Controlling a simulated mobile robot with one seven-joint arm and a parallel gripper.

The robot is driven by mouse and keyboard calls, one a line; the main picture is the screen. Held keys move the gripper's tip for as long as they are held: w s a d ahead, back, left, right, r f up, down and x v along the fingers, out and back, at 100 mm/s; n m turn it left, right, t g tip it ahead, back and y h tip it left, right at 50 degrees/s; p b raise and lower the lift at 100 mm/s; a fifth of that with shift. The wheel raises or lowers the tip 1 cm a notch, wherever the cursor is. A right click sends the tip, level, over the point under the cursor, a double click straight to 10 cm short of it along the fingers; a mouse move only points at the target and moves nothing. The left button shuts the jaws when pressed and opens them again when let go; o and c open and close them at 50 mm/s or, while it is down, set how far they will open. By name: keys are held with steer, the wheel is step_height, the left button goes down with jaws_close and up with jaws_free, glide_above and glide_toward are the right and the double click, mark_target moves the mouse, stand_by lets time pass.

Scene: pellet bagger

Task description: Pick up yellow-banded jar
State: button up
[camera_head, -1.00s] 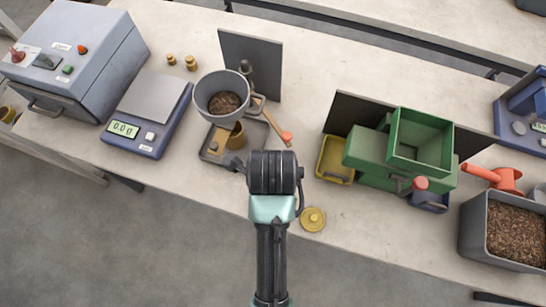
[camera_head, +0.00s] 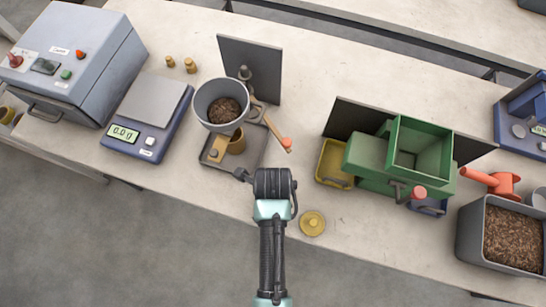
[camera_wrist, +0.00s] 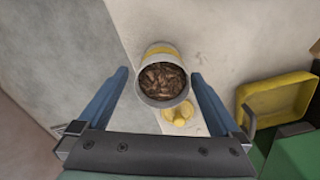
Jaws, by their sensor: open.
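The yellow-banded jar (camera_wrist: 157,50) shows in the wrist view, a pale jar with a yellow band, full of brown pellets and without a lid on it. It stands on the table close to the edge. My gripper (camera_wrist: 160,73) is open, with one blue finger on each side of the jar's open mouth and gaps on both sides. A round yellow lid (camera_wrist: 177,113) lies beside the jar; it also shows in the head view (camera_head: 312,223). In the head view my arm's end hides the jar and the fingers.
Right are a yellow tray (camera_head: 333,165), a green machine (camera_head: 365,154) and a pellet bin (camera_head: 474,240). Bare table lies around the lid.

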steer(key=shift+w+f, duration=0.15)
steer(key=shift+f, duration=1.45)
steer(key=c, duration=1.6)
steer(key=shift+r, duration=0.1)
